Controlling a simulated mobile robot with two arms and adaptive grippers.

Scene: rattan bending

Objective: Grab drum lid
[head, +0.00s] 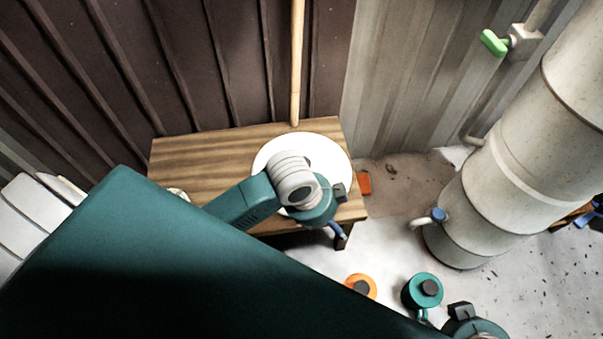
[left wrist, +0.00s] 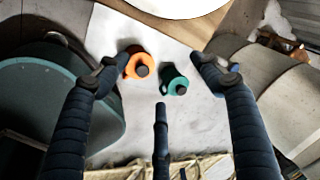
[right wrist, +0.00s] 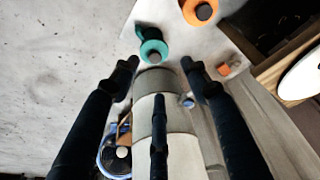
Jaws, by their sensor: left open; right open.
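The drum lid looks to be the flat white round disc (head: 335,152) lying on the wooden table in the head view. My left wrist covers part of it there. Its edge shows at the top of the left wrist view (left wrist: 175,6), and part of it at the right edge of the right wrist view (right wrist: 302,76). My left gripper (left wrist: 163,62) is open and empty, its fingers spread towards the floor; in the head view they are mostly hidden beyond the wrist. My right gripper (right wrist: 160,65) is open and empty, pointing towards the pale column, away from the disc.
The wooden table (head: 200,158) stands against brown ribbed wall panels, with a thin pole (head: 296,60) rising behind it. A tall pale cylindrical column (head: 490,205) stands at the right. An orange round object (head: 369,280) and a teal one (head: 412,290) sit on the pale floor.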

